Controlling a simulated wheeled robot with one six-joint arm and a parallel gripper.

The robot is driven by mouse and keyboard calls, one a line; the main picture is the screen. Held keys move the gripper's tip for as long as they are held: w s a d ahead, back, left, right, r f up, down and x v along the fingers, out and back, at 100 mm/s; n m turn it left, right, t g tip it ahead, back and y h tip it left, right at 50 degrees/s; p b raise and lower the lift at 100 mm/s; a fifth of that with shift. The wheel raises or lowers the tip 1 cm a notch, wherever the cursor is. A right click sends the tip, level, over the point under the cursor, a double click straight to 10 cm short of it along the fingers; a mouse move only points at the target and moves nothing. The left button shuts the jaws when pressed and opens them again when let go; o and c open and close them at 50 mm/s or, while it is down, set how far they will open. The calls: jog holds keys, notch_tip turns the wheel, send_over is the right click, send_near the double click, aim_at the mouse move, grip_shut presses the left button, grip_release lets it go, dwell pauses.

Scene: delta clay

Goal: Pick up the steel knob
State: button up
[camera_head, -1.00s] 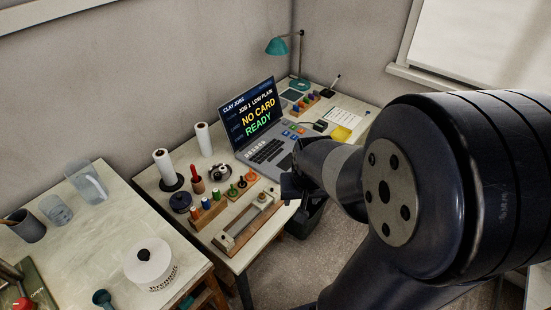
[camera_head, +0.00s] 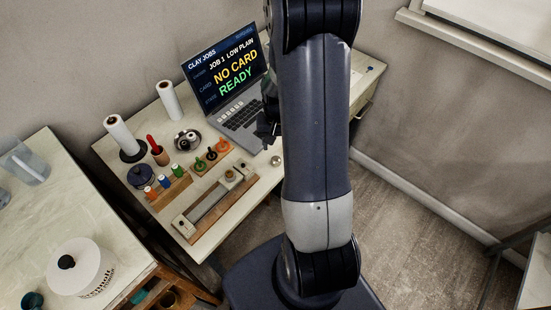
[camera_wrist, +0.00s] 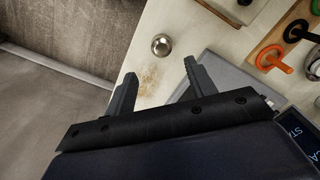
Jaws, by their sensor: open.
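The steel knob (camera_wrist: 161,44) is a small shiny ball in the wrist view, lying on the pale tabletop near its edge. In the head view the knob (camera_head: 276,161) shows just left of my arm, near the right edge of the table. My gripper (camera_wrist: 158,82) is open and empty, its two dark fingers pointing toward the knob, which is beyond the fingertips and apart from them. In the head view my gripper (camera_head: 268,128) is partly hidden behind my arm, above the table by the laptop.
A laptop (camera_head: 240,115) stands behind the knob. Orange, black and green ringed pegs (camera_head: 211,154), a wooden fixture (camera_head: 215,206) and paper rolls (camera_head: 122,134) stand to the left. The table edge drops to open floor close to the knob.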

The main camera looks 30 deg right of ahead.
aim_at(276, 159)
jog(key=f, duration=0.4)
jog(key=shift+s+a+f+p, duration=0.2)
jog(key=shift+a+f+p, duration=0.15)
jog(key=shift+f, duration=0.8)
jog(key=shift+c, duration=0.4)
jog(key=c, duration=0.9)
jog(key=shift+c, duration=0.2)
